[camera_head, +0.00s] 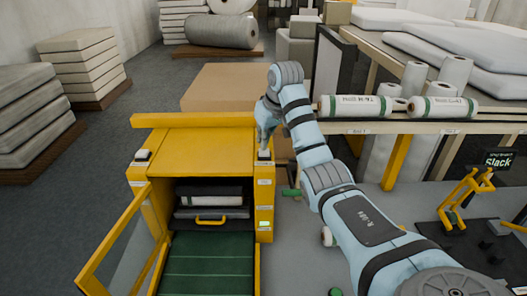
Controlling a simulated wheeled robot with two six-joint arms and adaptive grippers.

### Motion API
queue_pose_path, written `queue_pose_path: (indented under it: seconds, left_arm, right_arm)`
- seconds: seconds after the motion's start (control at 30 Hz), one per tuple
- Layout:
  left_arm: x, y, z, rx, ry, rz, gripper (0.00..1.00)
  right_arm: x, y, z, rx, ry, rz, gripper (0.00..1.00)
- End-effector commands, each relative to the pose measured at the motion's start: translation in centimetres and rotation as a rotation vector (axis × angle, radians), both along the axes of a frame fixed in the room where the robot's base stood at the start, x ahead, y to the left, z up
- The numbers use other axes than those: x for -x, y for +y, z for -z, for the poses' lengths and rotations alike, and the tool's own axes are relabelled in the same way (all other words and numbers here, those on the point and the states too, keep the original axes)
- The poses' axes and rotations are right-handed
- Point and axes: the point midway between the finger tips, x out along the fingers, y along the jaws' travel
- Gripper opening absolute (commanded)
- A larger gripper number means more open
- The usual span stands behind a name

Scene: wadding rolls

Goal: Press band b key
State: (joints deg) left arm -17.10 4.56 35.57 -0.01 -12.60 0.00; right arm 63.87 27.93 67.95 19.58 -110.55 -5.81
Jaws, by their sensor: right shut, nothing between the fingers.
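A yellow machine (195,143) stands left of centre with its door (112,245) swung open. Its right post carries a column of small pale labels or keys (264,182); their lettering is too small to read, so I cannot tell which is band b. My right gripper (264,152) is shut and empty. It points down at the top of this post, at or just above a small pale key there, which it partly hides. I cannot tell whether it touches. My left gripper is not in view.
White rolls (355,107) with green bands lie on a shelf at right. A yellow stand (462,200) and a "Slack" display (497,160) are at far right. A dark green bed (208,265) extends from the machine's opening. Stacked pads (82,65) stand at left.

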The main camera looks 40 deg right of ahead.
Motion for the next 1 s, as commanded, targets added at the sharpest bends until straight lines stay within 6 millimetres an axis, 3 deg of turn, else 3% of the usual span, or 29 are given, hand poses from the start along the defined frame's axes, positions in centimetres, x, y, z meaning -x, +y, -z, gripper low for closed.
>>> queue_pose_path:
  seconds: [0.7, 1.0]
  left_arm:
    - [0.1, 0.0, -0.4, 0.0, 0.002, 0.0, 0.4]
    - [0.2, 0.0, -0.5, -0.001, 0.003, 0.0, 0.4]
  right_arm:
    - [0.0, 0.0, 1.7, 0.0, 0.001, 0.0, 0.0]
    - [-0.1, 0.0, 1.0, 0.0, -0.001, 0.0, 0.0]
